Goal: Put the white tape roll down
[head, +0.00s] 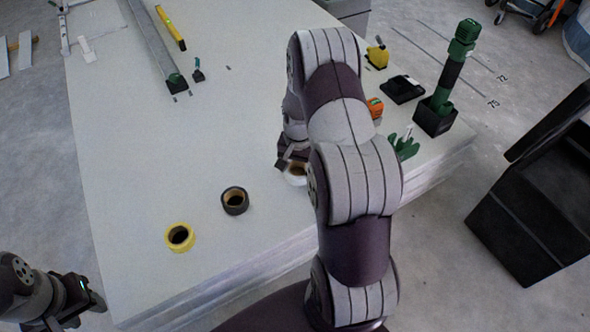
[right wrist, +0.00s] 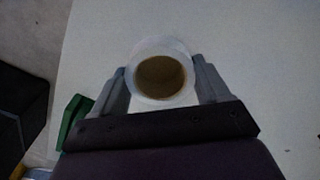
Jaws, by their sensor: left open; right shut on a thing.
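The white tape roll (head: 296,180) is at my right gripper, near the front right part of the panel stack (head: 150,130), partly hidden by my right arm in the head view. In the right wrist view the white tape roll (right wrist: 162,45) sits between the two fingers of my right gripper (right wrist: 162,80), which is shut on it. Its brown core faces the camera. I cannot tell whether it touches the panel. My left gripper (head: 90,300) is open and empty at the lower left, off the panel's edge.
A black tape roll (head: 235,201) and a yellow tape roll (head: 179,237) lie on the panel to the left. A green tool in a black holder (head: 435,118), an orange tape measure (head: 375,107) and a black tray (head: 402,89) stand at the right. The panel's middle is clear.

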